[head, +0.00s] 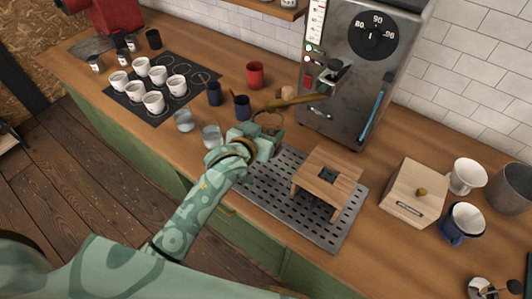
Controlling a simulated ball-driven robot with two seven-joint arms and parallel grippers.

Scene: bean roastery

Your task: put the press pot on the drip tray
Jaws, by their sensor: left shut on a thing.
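The drip tray (262,192) is a dark, perforated flat plate on the wooden counter, in the middle of the head view. A small wooden stand (330,170) with a dark hole in its top stands on its right part. My left gripper (268,134) is at the tray's far left corner, shut on what looks like the press pot (268,116). Only a brownish, ring-like upper part of that thing shows; my gripper hides the rest. I cannot tell whether it touches the counter. My right gripper is not in view.
A steel coffee machine (355,75) stands behind the tray. Glass cups (211,136), dark cups (242,106) and a red cup (255,75) stand left of it. A wooden box (413,192) and mugs (466,175) stand right. The tray's left part is clear.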

